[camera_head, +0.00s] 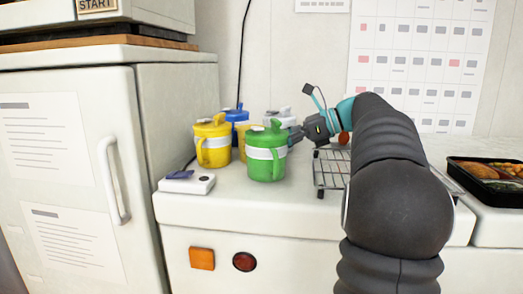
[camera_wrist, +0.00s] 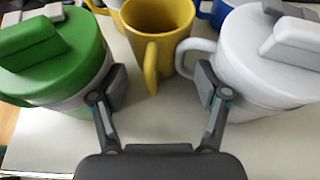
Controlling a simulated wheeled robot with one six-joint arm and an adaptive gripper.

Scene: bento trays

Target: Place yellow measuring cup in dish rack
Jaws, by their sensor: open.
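The yellow measuring cup (camera_wrist: 143,20) is open-topped and upright in the wrist view, with its handle toward me. In the head view only a yellow strip of it (camera_head: 242,142) shows behind the green canister. My gripper (camera_wrist: 161,80) is open and empty, with its fingers apart on either side of the line to the cup's handle. The left finger is close to the green canister and the right finger close to the white one; I cannot tell whether they touch. In the head view my gripper (camera_head: 297,134) is right of the canisters. The wire dish rack (camera_head: 326,178) is partly hidden by my arm.
The green lidded canister (camera_head: 265,166) and white lidded canister (camera_wrist: 258,62) flank the gripper closely. A yellow lidded canister (camera_head: 213,155) and a blue one (camera_head: 237,113) stand nearby. A small white device (camera_head: 187,184) lies front left. A bento tray (camera_head: 490,190) is at right.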

